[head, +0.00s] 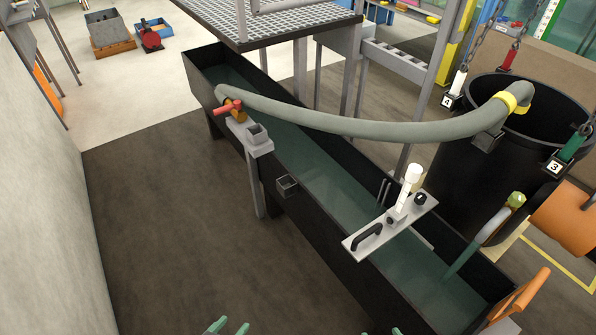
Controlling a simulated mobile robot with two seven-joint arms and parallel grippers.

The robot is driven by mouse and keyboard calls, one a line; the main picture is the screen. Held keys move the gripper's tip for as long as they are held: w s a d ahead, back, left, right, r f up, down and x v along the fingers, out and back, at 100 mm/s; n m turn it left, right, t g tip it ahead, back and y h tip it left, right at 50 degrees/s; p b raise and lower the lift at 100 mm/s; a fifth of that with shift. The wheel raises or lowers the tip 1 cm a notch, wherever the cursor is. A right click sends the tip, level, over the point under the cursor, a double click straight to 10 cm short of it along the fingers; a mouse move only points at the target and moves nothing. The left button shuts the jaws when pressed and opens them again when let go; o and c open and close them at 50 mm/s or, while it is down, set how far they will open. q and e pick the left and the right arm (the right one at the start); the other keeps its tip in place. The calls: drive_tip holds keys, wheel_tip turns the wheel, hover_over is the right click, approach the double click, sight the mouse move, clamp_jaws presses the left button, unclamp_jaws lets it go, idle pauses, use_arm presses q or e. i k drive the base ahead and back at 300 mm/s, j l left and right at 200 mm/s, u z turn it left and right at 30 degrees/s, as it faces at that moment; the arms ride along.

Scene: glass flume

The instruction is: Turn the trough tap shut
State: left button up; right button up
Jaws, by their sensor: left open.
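A tap with a red-orange handle (230,107) sits on a grey bracket at the left rim of the long black trough (318,220), where a thick grey hose (350,127) ends. The trough holds greenish water. I cannot tell from the handle whether this tap is open or shut. My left gripper (228,327) shows only its green fingertips at the bottom edge; they are apart and empty, well below the tap and not touching it. Only slight green tips of my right gripper (382,332) show at the bottom edge.
A grey plate with a black handle (368,236) and white cylinder lies across the trough. A bent pipe with a yellow-green knob (516,200) reaches in at right. The dark floor left of the trough is clear.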

sight(516, 199)
drive_tip(key=z, duration=1.4)
drive_tip(key=i+j+u, duration=0.1)
drive_tip(key=j+u, duration=0.25)
drive_tip(key=i+j+u, duration=0.15)
drive_tip(key=j+u, duration=0.25)
